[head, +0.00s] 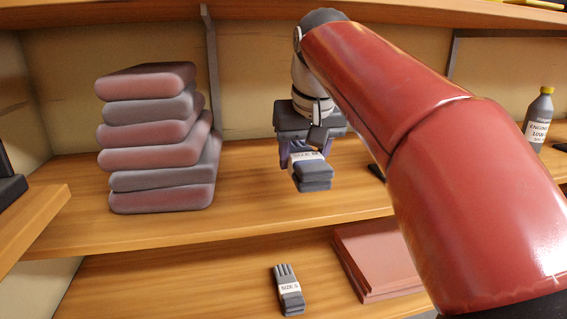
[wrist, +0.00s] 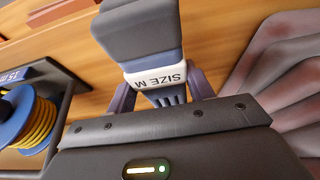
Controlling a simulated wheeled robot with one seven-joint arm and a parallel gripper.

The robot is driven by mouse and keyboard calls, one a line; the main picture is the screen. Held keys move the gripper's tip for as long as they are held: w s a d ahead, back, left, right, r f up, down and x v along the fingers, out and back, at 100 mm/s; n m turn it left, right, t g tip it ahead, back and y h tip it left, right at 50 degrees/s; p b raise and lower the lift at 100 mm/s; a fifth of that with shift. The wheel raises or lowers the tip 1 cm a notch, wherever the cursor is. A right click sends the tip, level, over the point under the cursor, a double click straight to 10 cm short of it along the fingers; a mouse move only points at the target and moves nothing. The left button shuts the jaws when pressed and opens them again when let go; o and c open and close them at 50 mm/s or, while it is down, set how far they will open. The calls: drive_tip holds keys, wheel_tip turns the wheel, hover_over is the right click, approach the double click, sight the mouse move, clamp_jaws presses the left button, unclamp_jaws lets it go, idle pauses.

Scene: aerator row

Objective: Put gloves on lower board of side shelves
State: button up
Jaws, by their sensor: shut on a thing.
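My gripper (head: 303,146) is shut on a folded bundle of dark grey gloves (head: 313,178) with a white "SIZE M" band. The bundle also shows between my fingers in the wrist view (wrist: 140,35). It is over the front part of the upper board (head: 245,215); whether it touches that board I cannot tell. Another pair of grey gloves (head: 288,291), with a "SIZE S" band, lies on the lower board (head: 170,290).
A stack of folded red-grey cloths (head: 155,140) stands left on the upper board. Flat reddish sheets (head: 375,258) lie right of the size S gloves. A bottle (head: 538,118) stands far right. The lower board's left part is clear. The wrist view shows a yellow cord reel (wrist: 35,120).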

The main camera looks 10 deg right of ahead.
drive_tip(key=p, duration=0.2)
hover_over(288, 179)
drive_tip(key=s, duration=0.2)
drive_tip(key=shift+b+x, duration=0.7)
drive_tip(key=shift+x, duration=0.1)
wheel_tip(288, 179, down, 5)
drive_tip(key=shift+s+f+b, duration=0.15)
drive_tip(key=shift+s+b, duration=0.05)
drive_tip(key=shift+b, duration=0.7)
drive_tip(key=shift+w+f, duration=0.1)
drive_tip(key=shift+w, duration=0.1)
drive_tip(key=shift+f, duration=0.15)
drive_tip(key=o, duration=1)
